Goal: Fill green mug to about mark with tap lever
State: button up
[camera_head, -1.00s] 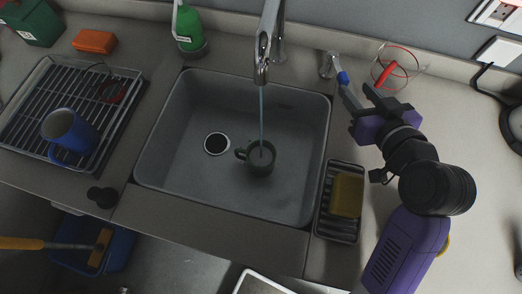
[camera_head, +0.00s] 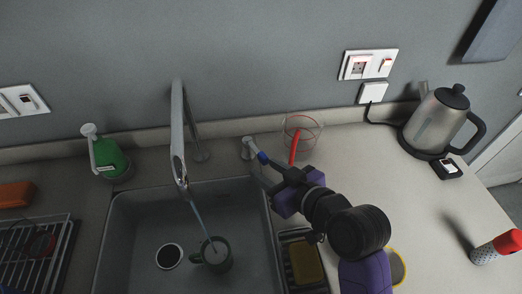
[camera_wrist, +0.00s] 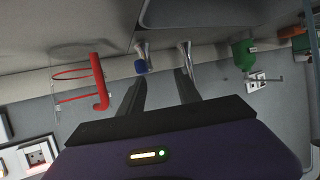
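The dark grey-green mug (camera_head: 222,262) stands upright in the sink under the tap (camera_head: 178,150). A thin stream of water (camera_head: 200,219) runs from the spout into it. The water level and any mark inside cannot be made out. The tap lever (camera_head: 262,157), with a blue end, sits right of the tap on the counter behind the sink. My gripper (camera_head: 272,174) is beside the lever. In the wrist view my gripper (camera_wrist: 160,80) has its fingers apart and empty, with the blue lever end (camera_wrist: 141,66) just beyond the left finger; contact cannot be told.
A clear glass with a red-handled item (camera_head: 296,148) stands just right of the lever. A green bottle (camera_head: 110,157) is left of the tap. A yellow sponge (camera_head: 306,262) lies in a rack beside the sink. A kettle (camera_head: 440,120) stands at the right; the counter between is mostly clear.

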aim_at(264, 156)
jog(key=shift+t, duration=0.4)
jog(key=w+f, duration=0.1)
jog(key=w, duration=0.1)
jog(key=w+a+f, duration=0.1)
jog(key=w, duration=0.1)
jog(key=w+f+p, duration=0.1)
jog(key=w, duration=0.2)
jog(key=shift+w+a, duration=0.1)
jog(key=shift+a, duration=0.2)
jog(key=shift+c, duration=0.4)
jog(key=shift+h, duration=0.3)
grip_shut()
